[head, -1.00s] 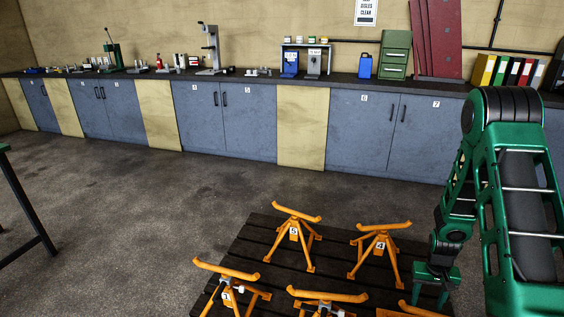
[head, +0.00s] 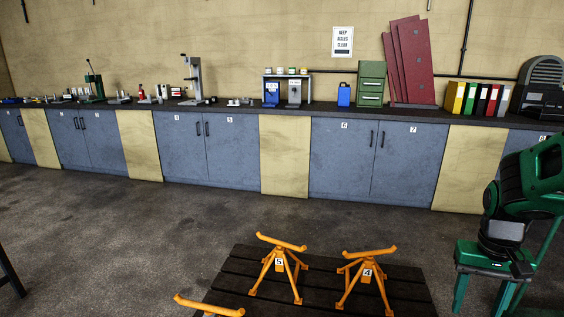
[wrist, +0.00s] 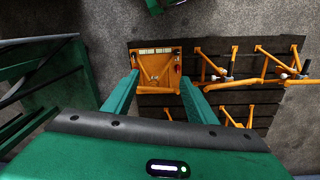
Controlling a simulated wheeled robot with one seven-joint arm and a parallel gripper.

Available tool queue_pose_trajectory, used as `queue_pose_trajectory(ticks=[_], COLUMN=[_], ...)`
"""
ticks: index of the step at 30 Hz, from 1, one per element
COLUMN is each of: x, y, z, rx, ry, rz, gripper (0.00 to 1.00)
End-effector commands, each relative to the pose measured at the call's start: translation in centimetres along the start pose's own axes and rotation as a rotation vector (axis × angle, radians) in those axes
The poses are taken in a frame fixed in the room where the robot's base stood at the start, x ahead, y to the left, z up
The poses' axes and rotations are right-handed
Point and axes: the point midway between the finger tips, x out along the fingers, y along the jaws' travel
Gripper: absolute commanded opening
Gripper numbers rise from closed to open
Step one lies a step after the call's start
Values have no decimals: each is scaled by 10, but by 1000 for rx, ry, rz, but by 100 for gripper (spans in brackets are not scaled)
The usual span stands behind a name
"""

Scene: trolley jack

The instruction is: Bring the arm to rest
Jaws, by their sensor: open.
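My arm is at the right edge of the head view, bent, with my gripper (head: 483,298) hanging down to the right of the dark slatted pallet. Its two green fingers are apart with nothing between them. In the wrist view the fingers of my gripper (wrist: 158,80) stand open above the floor and pallet. An orange square-framed piece (wrist: 158,68) with pale labels shows beyond and between the fingertips. It looks lower than them, and I see no contact.
Orange stands marked 5 (head: 279,266) and 4 (head: 366,272) stand on the pallet (head: 325,284). A third is cut off below. Blue cabinets (head: 205,147) under a long worktop line the wall. The floor before them is clear. A green-framed thing (wrist: 45,75) is left in the wrist view.

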Motion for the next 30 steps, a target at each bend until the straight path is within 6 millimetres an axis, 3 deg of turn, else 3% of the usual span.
queue_pose_trajectory(ticks=[3,9,15,23,26,30], x=[-21,-43,-52,-53,-53,-53], y=[7,17,21,22,22,22], z=[31,81,112,118,118,118], rx=[20,46,58,61,61,61], ry=[3,-6,-15,-18,-18,-18], rz=[-19,-52,-73,-77,-77,-77], gripper=[52,52,52,52,31,31])
